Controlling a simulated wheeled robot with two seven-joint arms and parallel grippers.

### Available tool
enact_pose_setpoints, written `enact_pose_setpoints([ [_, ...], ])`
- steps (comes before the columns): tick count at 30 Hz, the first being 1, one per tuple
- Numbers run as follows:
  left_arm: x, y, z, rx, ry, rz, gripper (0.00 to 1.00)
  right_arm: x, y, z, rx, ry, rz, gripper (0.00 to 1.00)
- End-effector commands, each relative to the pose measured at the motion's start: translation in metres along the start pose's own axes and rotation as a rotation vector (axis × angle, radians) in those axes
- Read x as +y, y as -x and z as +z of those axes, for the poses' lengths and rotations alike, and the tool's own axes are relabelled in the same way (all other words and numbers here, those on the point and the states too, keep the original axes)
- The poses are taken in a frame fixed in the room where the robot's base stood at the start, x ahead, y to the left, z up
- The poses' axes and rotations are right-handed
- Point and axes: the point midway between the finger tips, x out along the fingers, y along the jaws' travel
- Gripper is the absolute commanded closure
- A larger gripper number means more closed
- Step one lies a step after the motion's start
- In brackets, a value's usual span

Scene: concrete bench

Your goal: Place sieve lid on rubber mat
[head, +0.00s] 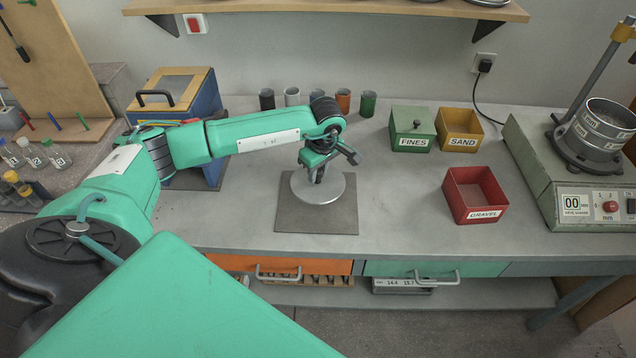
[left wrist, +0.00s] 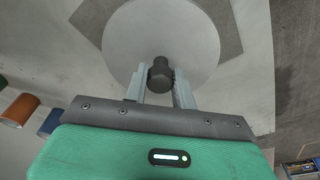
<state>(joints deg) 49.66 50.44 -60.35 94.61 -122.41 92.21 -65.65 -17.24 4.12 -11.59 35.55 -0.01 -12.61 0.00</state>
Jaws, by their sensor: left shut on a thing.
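The sieve lid is a round, pale metal disc (head: 325,193) with a dark knob (left wrist: 161,75) at its centre. My left gripper (head: 318,176) is shut on that knob from above, and the left wrist view shows a finger on each side of it. The rubber mat is a dark grey square (head: 290,218) on the bench. My right gripper is not in view.
Several small cups (head: 292,97) stand behind the arm. A green FINES box (head: 412,130), a yellow SAND box (head: 460,130) and a red GRAVEL box (head: 474,195) stand to the right. A sieve shaker (head: 570,190) is at far right. Bench between mat and GRAVEL box is clear.

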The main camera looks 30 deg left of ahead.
Motion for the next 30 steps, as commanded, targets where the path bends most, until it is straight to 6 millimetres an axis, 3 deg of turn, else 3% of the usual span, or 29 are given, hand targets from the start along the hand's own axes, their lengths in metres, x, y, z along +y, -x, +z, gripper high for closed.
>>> enact_pose_setpoints([
  [16, 0.000, -0.059, 0.009, -0.001, -0.001, -0.001, 1.00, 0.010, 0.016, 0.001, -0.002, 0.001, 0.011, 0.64],
  [26, 0.000, -0.065, 0.010, 0.000, -0.001, 0.002, 1.00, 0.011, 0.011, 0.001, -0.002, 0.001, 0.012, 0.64],
  [27, 0.000, -0.065, 0.010, 0.000, -0.001, 0.001, 0.72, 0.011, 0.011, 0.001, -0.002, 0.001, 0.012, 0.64],
  [30, 0.000, -0.064, 0.010, 0.000, -0.001, 0.001, 0.52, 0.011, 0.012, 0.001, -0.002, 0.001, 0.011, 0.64],
])
